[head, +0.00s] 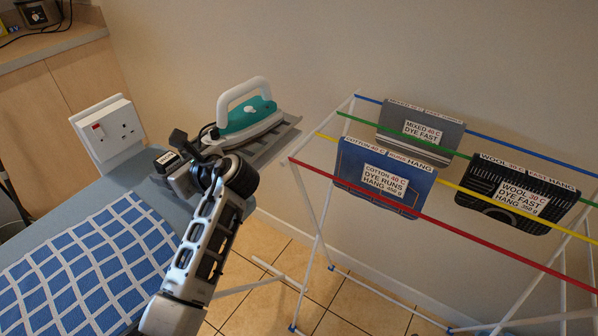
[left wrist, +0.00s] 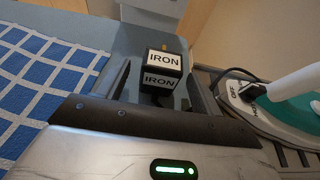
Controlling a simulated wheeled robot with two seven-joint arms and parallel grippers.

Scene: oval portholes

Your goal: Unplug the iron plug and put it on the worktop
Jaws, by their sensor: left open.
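The iron plug (head: 167,161) is a small black block with white IRON labels. It is at the blue-grey surface beside the checked cloth, apart from the socket, whose face looks empty. In the left wrist view the plug (left wrist: 164,62) lies between the two fingers of my left gripper (left wrist: 160,76), with a gap on each side. My left gripper (head: 172,170) is open around it. Whether the plug touches the surface is unclear. The white socket (head: 110,132) has a red switch. The wooden worktop (head: 60,40) is at the upper left. My right gripper is not in view.
A teal-and-white iron (head: 249,116) stands on a grey rest (head: 270,140) just right of the gripper. A blue checked cloth (head: 90,265) covers the front left. A drying rack (head: 322,225) with hung labelled cloths stands right. A dark appliance (head: 40,12) and cable occupy part of the worktop.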

